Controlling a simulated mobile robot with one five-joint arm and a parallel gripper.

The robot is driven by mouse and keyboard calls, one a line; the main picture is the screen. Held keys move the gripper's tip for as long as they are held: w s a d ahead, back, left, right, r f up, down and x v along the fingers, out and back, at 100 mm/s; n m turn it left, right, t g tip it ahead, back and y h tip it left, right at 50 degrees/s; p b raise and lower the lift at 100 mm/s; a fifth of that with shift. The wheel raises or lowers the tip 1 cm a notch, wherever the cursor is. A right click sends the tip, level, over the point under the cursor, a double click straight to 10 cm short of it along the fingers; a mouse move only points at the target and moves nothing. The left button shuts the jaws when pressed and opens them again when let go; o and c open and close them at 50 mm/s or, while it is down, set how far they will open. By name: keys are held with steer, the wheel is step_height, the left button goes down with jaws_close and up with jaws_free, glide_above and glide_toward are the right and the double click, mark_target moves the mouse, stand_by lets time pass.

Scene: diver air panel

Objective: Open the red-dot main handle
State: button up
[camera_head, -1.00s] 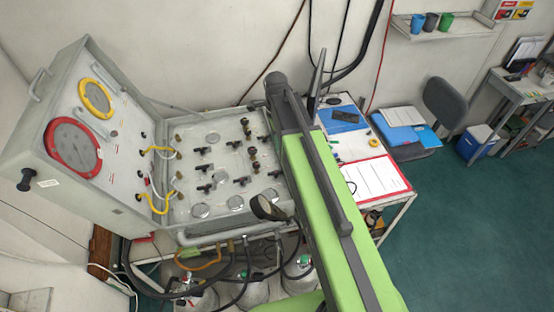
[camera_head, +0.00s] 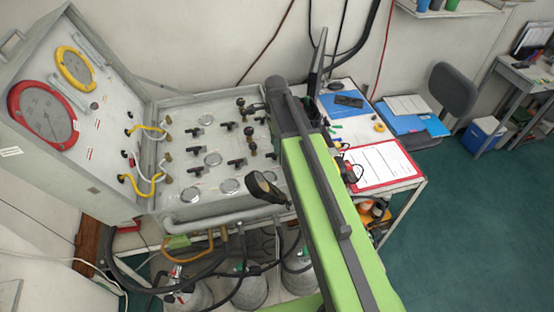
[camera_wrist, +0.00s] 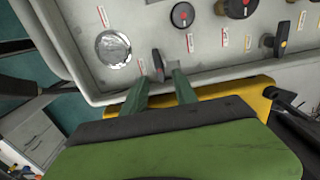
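In the wrist view my gripper (camera_wrist: 161,76) has two green fingers, apart and pointing at the front edge of the grey panel (camera_wrist: 145,20). A small dark grey lever handle (camera_wrist: 158,60) stands between and just beyond the fingertips; I cannot tell whether they touch it. No red dot shows on that handle. In the head view several black handles, such as one (camera_head: 237,163), stand on the panel (camera_head: 180,178); the fingers are hidden behind my green arm.
The open case lid with a red-rimmed gauge (camera_head: 43,113) rises at the left. Hoses and cylinders (camera_head: 250,288) crowd below the panel. A table with a red-edged clipboard (camera_head: 382,165) stands right of my arm, with a chair (camera_head: 455,90) behind. Teal floor is clear at the right.

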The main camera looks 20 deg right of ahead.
mark_target(273, 156)
step_height(273, 156, down, 4)
steer(key=shift+r+b, duration=0.2)
steer(key=shift+b, duration=0.8)
steer(key=shift+r, duration=0.1)
steer(key=shift+c, duration=0.4)
jaws_close()
